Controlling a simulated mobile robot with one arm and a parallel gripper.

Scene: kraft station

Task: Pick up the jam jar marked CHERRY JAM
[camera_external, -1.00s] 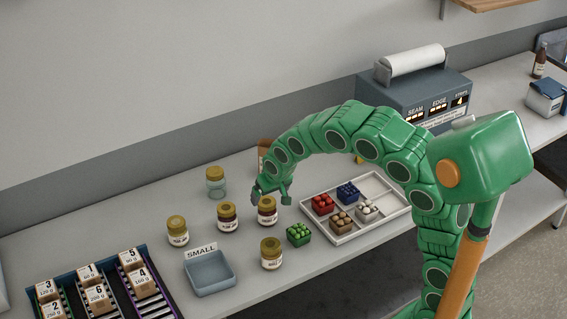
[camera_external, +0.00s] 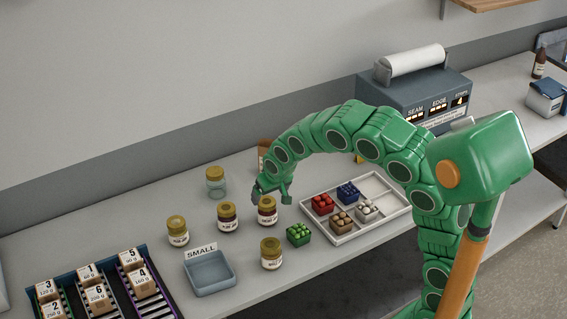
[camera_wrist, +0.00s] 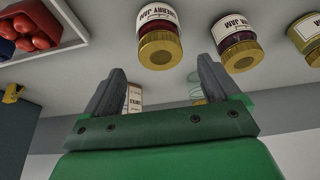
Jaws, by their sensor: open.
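The jar marked CHERRY JAM (camera_wrist: 159,38), dark red with a gold lid, is upside down in the wrist view, just beyond my fingertips. In the external view this appears to be the dark jar (camera_external: 267,212) right under my gripper (camera_external: 272,190), partly covered by it. In the wrist view my gripper (camera_wrist: 159,78) has its two grey fingers apart with nothing held between them. A second dark jam jar (camera_wrist: 238,50) stands beside it, also in the external view (camera_external: 228,217); its full label is hard to read.
A green berry punnet (camera_external: 299,235) and a white divided tray (camera_external: 345,239) are to the right. The SMALL bin (camera_external: 210,286) is in front.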

